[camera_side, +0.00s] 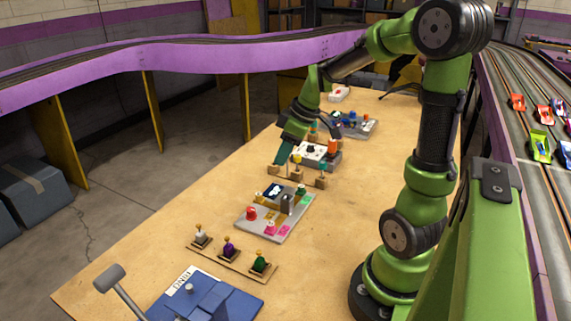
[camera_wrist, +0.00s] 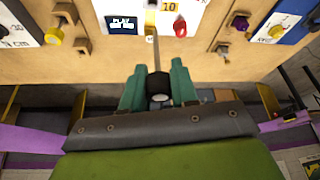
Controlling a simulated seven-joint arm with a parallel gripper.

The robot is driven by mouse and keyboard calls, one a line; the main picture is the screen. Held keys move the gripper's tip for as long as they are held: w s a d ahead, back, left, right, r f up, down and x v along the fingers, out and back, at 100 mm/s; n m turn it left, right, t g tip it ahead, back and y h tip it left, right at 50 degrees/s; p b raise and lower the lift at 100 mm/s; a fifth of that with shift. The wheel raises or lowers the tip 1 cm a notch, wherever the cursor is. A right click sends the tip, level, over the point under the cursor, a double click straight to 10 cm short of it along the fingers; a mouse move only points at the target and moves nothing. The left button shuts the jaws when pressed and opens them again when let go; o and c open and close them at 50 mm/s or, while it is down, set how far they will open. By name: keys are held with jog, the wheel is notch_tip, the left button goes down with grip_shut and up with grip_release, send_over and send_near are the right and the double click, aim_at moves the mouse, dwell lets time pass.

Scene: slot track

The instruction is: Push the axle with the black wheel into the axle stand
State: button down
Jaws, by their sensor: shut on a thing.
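My gripper (camera_wrist: 157,88) has teal fingers and is shut on the black wheel (camera_wrist: 159,84), seen between the fingertips in the wrist view. A thin axle (camera_wrist: 156,52) runs up from the wheel towards a white panel. In the side view my gripper (camera_side: 283,152) is low over the far half of the table, at the left of the white-topped board; the wheel is too small to make out there. I cannot tell for certain which piece is the axle stand. Small wooden blocks (camera_side: 298,171) stand close to the gripper, and whether the axle touches any is unclear.
A grey board (camera_side: 275,212) with colored parts lies nearer the camera, with a wooden strip of knobs (camera_side: 229,256) and a blue device (camera_side: 207,297) in front. A white-topped board (camera_side: 313,156) stands beside the gripper. The table's right middle (camera_side: 350,215) is clear.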

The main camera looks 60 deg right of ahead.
dwell(0.3)
send_over(284, 197)
jog(key=shift+s+f, duration=0.15)
jog(key=shift+f, duration=2.75)
jog(key=shift+f, duration=2.55)
jog(key=c, duration=0.8)
grip_release()
jog(key=shift+r, duration=0.1)
jog(key=v, duration=1.6)
jog(key=shift+s+r, duration=0.1)
jog(key=shift+r, duration=0.25)
